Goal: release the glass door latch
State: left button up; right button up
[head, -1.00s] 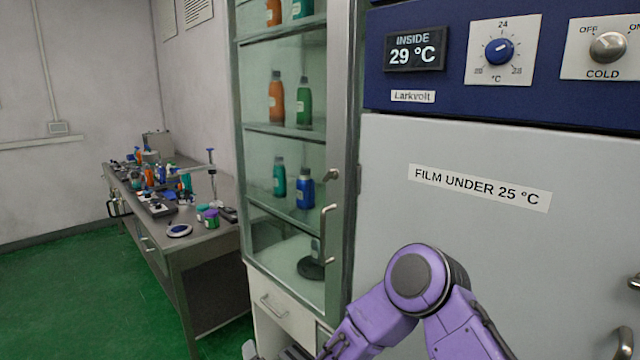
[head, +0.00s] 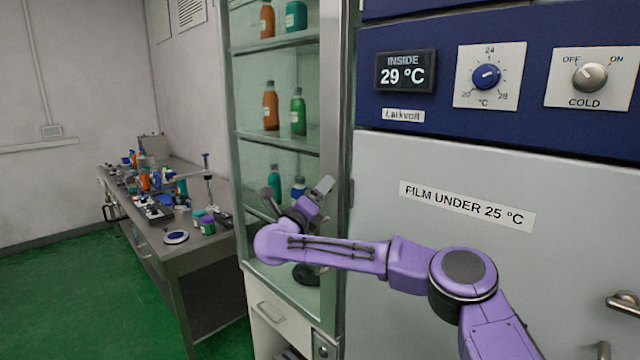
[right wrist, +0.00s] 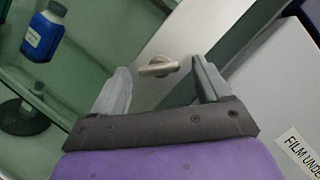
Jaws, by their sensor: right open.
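The glass door latch (right wrist: 158,67) is a small metal turn-knob on the door's metal frame. In the right wrist view it lies between and just beyond my open fingertips, apart from both. In the head view my gripper hides it. The glass door (head: 285,157) of the cabinet looks closed. My right gripper (head: 297,190) is open and empty in front of the door's right edge; its two fingers also show in the right wrist view (right wrist: 160,82). My left gripper is not in view.
Bottles, such as an orange one (head: 270,106) and a blue one (right wrist: 42,32), stand on shelves behind the glass. A grey unit with a blue control panel (head: 420,60) stands right of the cabinet. A cluttered bench (head: 190,252) is at left.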

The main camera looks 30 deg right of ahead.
jog(key=shift+w+d+r, duration=0.1)
jog(key=shift+w+d, duration=0.25)
jog(key=c, duration=1.1)
jog(key=shift+o, duration=0.2)
